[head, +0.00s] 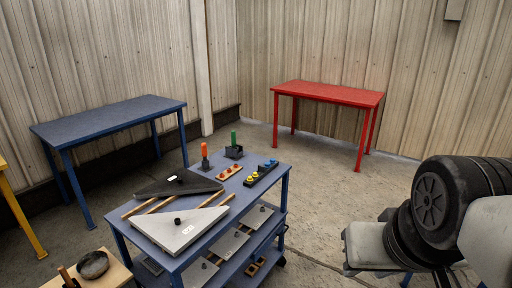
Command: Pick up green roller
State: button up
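The green roller (234,138) is a small upright cylinder at the far end of the blue cart's top. Its lower end sits in or behind a small dark block-like holder (235,152). An orange cylinder (204,149) with a dark base stands just left of it.
The blue cart (178,263) also carries a black panel (165,187), a light grey panel (185,228), wooden sticks, and strips with red, yellow and blue knobs. A blue table (110,118) and a red table (328,93) stand by the walls.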

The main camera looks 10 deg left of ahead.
aim_at(233, 133)
jog(key=u, duration=0.9)
jog(key=i+l+u, duration=0.5)
jog(key=l+u, duration=0.3)
jog(key=i+l+u, duration=0.1)
jog(key=l, duration=0.3)
jog(key=i+l, duration=0.15)
jog(key=l, duration=0.25)
jog(key=i+l+u, duration=0.15)
jog(key=l, duration=0.25)
jog(key=i+l, duration=0.1)
jog(key=l, duration=0.45)
jog(key=i+l, duration=0.15)
jog(key=l, duration=0.4)
jog(key=i+l, duration=0.1)
jog(key=l, duration=0.4)
jog(key=i+l, duration=0.15)
jog(key=l, duration=0.4)
jog(key=i+l+u, duration=0.1)
jog(key=l, duration=0.45)
